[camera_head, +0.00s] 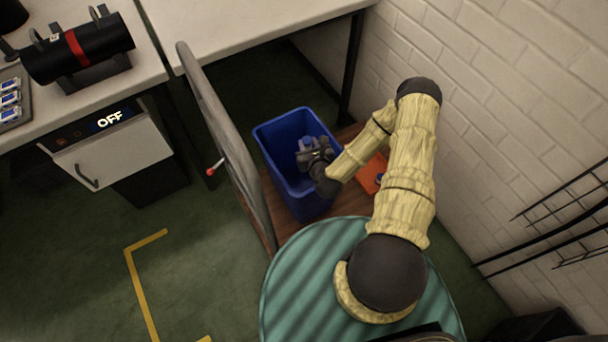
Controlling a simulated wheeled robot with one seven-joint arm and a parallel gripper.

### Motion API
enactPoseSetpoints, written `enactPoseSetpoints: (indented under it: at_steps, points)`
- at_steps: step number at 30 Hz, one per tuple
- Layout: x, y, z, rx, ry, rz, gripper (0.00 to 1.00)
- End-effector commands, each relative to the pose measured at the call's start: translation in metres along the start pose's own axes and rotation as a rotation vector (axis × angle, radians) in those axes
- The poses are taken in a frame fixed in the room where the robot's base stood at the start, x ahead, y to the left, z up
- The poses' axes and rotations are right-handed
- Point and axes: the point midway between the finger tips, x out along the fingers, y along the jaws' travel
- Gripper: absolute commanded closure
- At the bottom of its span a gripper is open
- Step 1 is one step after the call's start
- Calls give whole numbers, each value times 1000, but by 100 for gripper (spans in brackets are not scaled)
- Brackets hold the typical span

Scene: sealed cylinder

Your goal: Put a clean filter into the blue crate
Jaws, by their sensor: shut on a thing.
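The blue crate (264,147) stands on a brown wooden surface below the worktops, near the picture's middle. My gripper (308,146) reaches from the right over the crate's right side, and its jaws are over or inside the crate opening. It is shut on a small blue and grey thing (306,142), which looks like a filter. Its face is too small to tell whether it is clean. I cannot tell how far it is above the crate floor. Several small white and blue pieces lie in a tray (26,110) at the far left.
A grey upright panel (211,105) stands left of the crate. An orange thing (370,173) lies right of it, partly hidden by my arm. A black cylinder with a red band (78,48) sits on the left worktop, above a unit reading OFF (110,119). A brick wall bounds the right.

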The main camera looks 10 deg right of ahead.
Motion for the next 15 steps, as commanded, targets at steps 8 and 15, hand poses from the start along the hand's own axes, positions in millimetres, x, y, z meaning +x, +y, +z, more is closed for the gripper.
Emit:
enactPoseSetpoints:
  at_steps: [8, 15]
  points:
    - [0, 1, 0, -1, 0, 2, 91]
    - [0, 2, 0, -2, 0, 4, 44]
